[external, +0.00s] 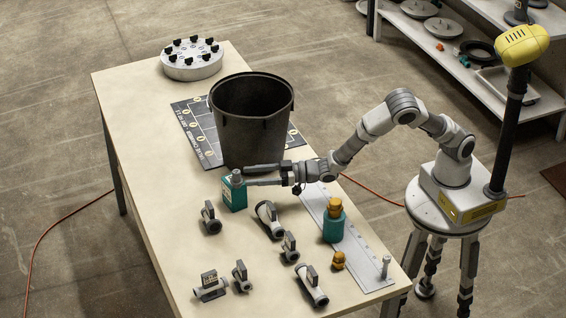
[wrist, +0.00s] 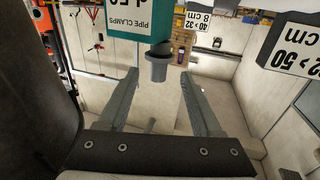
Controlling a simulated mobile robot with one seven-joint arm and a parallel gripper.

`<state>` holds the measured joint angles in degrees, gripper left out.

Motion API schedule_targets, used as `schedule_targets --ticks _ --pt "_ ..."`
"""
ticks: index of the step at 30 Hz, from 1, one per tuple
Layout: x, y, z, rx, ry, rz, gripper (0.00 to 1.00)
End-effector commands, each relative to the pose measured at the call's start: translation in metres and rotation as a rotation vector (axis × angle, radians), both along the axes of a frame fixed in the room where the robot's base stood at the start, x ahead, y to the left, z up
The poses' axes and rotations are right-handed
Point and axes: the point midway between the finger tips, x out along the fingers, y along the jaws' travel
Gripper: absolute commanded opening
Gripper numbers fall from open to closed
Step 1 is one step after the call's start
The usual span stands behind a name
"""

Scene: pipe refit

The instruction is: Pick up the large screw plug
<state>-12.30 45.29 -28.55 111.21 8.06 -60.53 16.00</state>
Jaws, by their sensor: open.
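A grey stepped plug, seemingly the large screw plug (external: 237,175), stands on top of a teal box (external: 235,195) near the middle of the table. In the wrist view, which is upside down, the plug (wrist: 158,62) hangs below the box's "PIPE CLAMPS" label (wrist: 143,20). My gripper (external: 247,175) is open and empty, reaching level from the right at the plug's height. In the wrist view the fingers (wrist: 158,80) point towards the plug, one on each side, with gaps to it. I cannot tell how far the plug sits between the tips.
A black bucket (external: 250,140) stands close behind my gripper on a dark printed mat (external: 190,120). Several grey pipe fittings (external: 268,220) lie in front. A teal container with an orange top (external: 334,228) stands right on a metal strip (external: 360,262).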

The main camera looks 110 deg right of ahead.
Motion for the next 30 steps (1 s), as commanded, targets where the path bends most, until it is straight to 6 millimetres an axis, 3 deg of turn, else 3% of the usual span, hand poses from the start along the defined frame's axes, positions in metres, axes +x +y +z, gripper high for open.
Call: schedule_targets --ticks 3,13,21,30 --pt "0.017 -0.004 -0.001 0.0 0.0 0.001 0.66" --pt "0.036 -0.011 0.001 -0.001 0.0 0.001 0.66" --pt "0.068 -0.022 0.005 -0.001 -0.001 0.001 0.66" --pt "0.078 -0.025 0.005 0.0 0.001 0.0 0.66"
